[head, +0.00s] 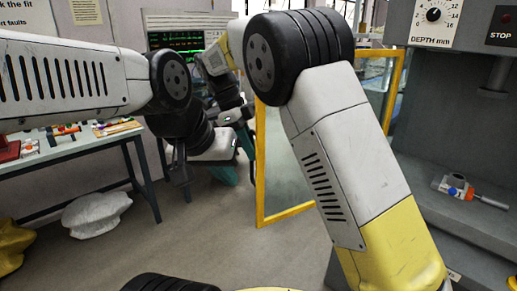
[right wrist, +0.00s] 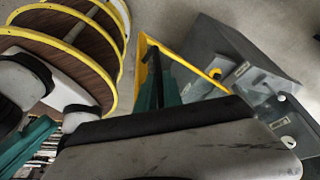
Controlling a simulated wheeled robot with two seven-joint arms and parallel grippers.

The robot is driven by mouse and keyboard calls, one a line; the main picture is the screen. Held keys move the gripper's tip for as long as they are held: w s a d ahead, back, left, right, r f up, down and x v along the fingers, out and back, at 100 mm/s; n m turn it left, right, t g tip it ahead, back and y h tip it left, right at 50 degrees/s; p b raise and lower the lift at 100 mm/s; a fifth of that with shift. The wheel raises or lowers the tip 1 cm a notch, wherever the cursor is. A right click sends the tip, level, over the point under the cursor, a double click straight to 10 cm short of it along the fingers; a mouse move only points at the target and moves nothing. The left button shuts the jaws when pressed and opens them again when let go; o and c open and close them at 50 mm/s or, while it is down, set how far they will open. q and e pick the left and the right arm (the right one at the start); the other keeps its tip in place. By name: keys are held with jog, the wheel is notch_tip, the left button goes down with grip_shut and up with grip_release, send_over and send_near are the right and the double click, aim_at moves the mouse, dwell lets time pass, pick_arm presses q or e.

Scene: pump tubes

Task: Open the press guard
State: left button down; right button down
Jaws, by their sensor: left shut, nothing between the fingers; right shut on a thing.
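The press guard (head: 287,216) is a clear panel in a yellow frame. In the head view it stands out to the left of the grey press (head: 462,110), at an angle to it, and the press front is uncovered. My right arm hides its middle. My right gripper (head: 246,140) is shut on the guard's left frame edge. In the right wrist view the teal fingers (right wrist: 160,78) close on the yellow frame (right wrist: 140,58). My left gripper (head: 226,174) is shut and empty, lower and just left of the guard; it is partly hidden.
A small part with blue and orange pieces (head: 460,190) lies on the press bed. A workbench (head: 75,143) with small items stands at the left, a white sack (head: 95,213) below it. A round shelf trolley (right wrist: 70,50) shows in the right wrist view. The floor between is clear.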

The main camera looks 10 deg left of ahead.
dwell(0.3)
jog(key=c, duration=1.5)
grip_release()
jog(key=shift+w+d, duration=0.1)
jog(key=v, duration=0.7)
jog(key=shift+r, duration=0.35)
jog(key=shift+a, duration=0.25)
